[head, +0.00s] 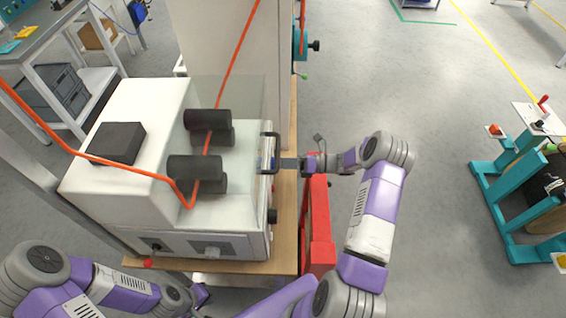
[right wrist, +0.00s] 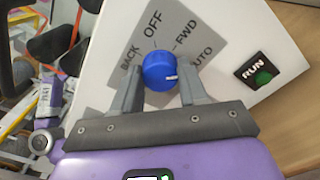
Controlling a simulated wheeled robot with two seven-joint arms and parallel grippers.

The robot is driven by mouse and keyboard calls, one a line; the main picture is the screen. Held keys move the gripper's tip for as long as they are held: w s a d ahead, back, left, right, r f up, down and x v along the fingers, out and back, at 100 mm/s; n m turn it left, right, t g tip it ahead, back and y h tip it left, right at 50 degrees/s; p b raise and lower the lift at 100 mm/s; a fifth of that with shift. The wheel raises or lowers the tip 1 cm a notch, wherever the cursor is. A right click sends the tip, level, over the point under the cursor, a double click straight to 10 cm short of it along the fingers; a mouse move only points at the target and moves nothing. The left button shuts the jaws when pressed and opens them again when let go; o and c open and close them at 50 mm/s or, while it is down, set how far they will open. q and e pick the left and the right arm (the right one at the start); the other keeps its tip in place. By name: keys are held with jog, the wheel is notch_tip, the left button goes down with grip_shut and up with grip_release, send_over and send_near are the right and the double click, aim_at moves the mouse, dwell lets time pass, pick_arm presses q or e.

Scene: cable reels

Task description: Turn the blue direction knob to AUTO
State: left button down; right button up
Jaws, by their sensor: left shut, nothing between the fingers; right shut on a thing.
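In the right wrist view the blue direction knob (right wrist: 160,71) sits on a grey label plate (right wrist: 151,47) on a white panel. The label reads BACK, OFF, FWD and AUTO. The knob's white mark points right, toward the AUTO side and a little below that word; I cannot tell whether it lines up exactly. My right gripper (right wrist: 161,80) is shut on the knob, one finger on each side. In the head view my right arm reaches to the right side of the white machine (head: 130,215). My left gripper (head: 201,293) is shut and empty near the machine's front.
A black RUN square with a green button (right wrist: 263,77) is right of the knob. The machine stands on a wooden table (head: 286,235). A red cabinet (head: 320,225) is beside it. An orange cable (head: 226,80) runs past black rollers. A teal stand (head: 502,185) is at the right.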

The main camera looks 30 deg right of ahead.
jog(key=o, duration=1.1)
jog(key=shift+c, duration=0.2)
jog(key=b+v, duration=0.1)
jog(key=v, duration=0.6)
jog(key=shift+d, duration=0.3)
jog(key=shift+s, duration=0.15)
